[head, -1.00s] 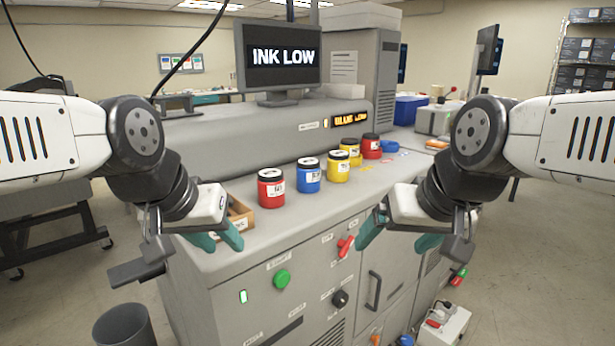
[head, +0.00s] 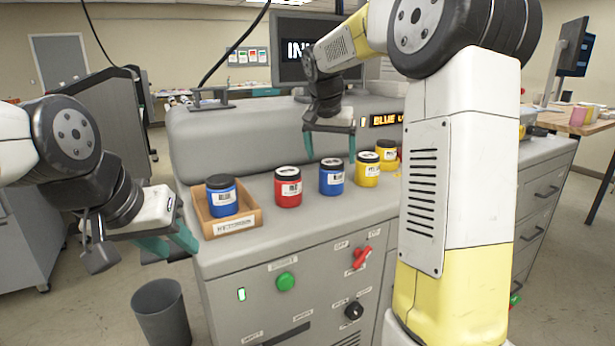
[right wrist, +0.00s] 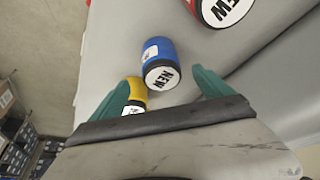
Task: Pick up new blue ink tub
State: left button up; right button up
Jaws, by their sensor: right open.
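A blue tub (head: 332,177) stands upright on the grey counter, between a red tub (head: 288,187) and a yellow tub (head: 367,169). In the right wrist view this blue tub (right wrist: 160,62) has a white lid reading NEW. My right gripper (head: 331,152) is open and empty above and behind it, fingers pointing down. In the wrist view the tub lies between and beyond the teal fingers (right wrist: 163,80). Another blue tub (head: 222,197) with a dark lid sits in a wooden tray (head: 245,223). My left gripper (head: 172,250) is open and empty, left of the tray.
A second yellow tub (head: 387,152) stands further right, partly hidden by my right arm. The raised machine housing (head: 240,140) runs behind the tubs. A monitor (head: 290,50) stands behind it. A grey bin (head: 160,312) is on the floor below left.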

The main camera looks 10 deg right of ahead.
aim_at(331, 173)
jog(key=shift+w+f, duration=0.25)
jog(key=shift+f, duration=0.1)
jog(key=x, duration=0.7)
jog(key=shift+s+a+f, duration=0.1)
jog(key=shift+s, duration=0.05)
jog(key=c, duration=1.8)
